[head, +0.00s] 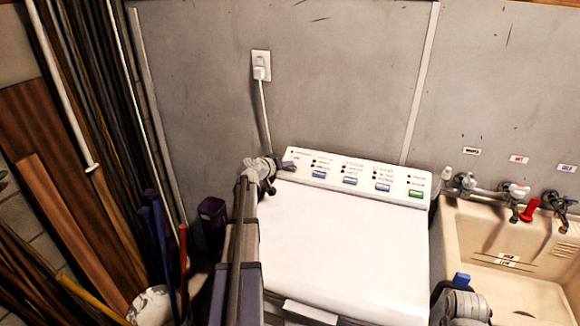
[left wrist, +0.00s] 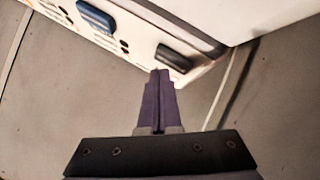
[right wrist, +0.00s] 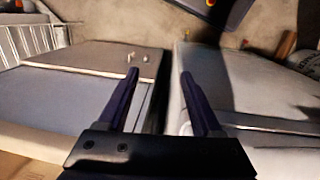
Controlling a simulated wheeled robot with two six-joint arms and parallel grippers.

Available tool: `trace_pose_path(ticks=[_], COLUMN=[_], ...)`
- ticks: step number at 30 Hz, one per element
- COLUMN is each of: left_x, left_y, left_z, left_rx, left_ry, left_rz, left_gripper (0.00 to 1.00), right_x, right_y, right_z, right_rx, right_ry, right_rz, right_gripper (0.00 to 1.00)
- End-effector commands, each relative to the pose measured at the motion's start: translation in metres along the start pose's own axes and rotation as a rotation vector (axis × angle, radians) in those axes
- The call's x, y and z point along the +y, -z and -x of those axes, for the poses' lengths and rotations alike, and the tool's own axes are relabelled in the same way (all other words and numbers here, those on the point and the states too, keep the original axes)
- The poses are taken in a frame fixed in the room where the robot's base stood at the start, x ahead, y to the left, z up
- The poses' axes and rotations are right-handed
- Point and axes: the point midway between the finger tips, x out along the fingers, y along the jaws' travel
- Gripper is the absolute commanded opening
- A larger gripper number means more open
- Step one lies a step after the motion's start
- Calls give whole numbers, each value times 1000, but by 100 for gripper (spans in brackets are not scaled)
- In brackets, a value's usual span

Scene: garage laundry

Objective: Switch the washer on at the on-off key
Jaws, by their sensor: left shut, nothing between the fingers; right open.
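The white washer (head: 340,245) stands against the wall, its sloped control panel (head: 330,163) along the back with blue keys and a green key at the right. My left gripper (head: 287,165) is at the panel's left end, its purple fingers shut and empty. In the left wrist view a dark key (left wrist: 174,58), likely the on-off key, lies just beyond the fingertips (left wrist: 160,73); I cannot tell whether they touch. The gripper hides this key in the head view. My right gripper (right wrist: 159,78) is open and empty, low near the washer and sink fronts.
A beige sink (head: 495,232) with several taps and a red handle (head: 530,210) stands right of the washer. Long poles and boards (head: 75,160) lean at the left. A cord runs from a wall outlet (head: 261,66) down behind the washer. The washer's lid is clear.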

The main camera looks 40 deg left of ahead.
Motion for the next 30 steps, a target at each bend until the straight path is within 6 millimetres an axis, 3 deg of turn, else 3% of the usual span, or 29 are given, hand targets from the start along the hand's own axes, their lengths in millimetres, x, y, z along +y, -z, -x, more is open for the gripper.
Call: trace_pose_path(ticks=[14, 30], left_x=[3, 27], left_y=[4, 28], left_z=[5, 38], left_rx=[1, 1], left_ry=[0, 0], left_rz=[1, 2], left_gripper=[0, 0], right_x=[1, 5], right_y=[0, -3], right_z=[6, 50], right_rx=[0, 0], right_ry=[0, 0], right_rz=[0, 0], right_gripper=[67, 67])
